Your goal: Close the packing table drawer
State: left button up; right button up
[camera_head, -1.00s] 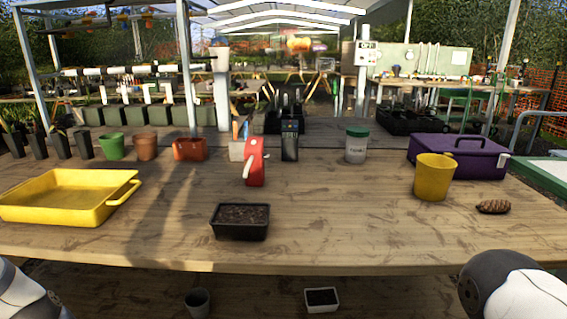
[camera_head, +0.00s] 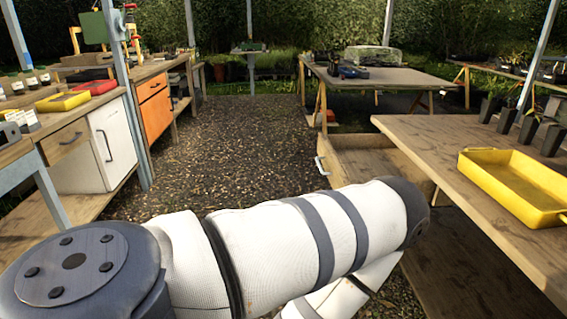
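The packing table (camera_head: 425,140) stands at the right with its wooden top running toward me. A wooden drawer (camera_head: 368,163) sticks out to the left from under its left end and is open. A light metal handle (camera_head: 322,166) is on the drawer's outer front. My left arm crosses the foreground, with its bend just in front of the drawer and hiding part of the drawer's near side. The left gripper is outside the picture. The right arm and gripper are also out of view.
A yellow tray (camera_head: 520,186) and dark pots lie on the packing table. A gravel aisle (camera_head: 240,130) is open left of the drawer. A bench with white and orange cabinets (camera_head: 155,112) lines the left. Another table (camera_head: 385,78) stands behind the drawer.

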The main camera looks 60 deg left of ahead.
aim_at(346, 159)
jog(key=u, duration=1.6)
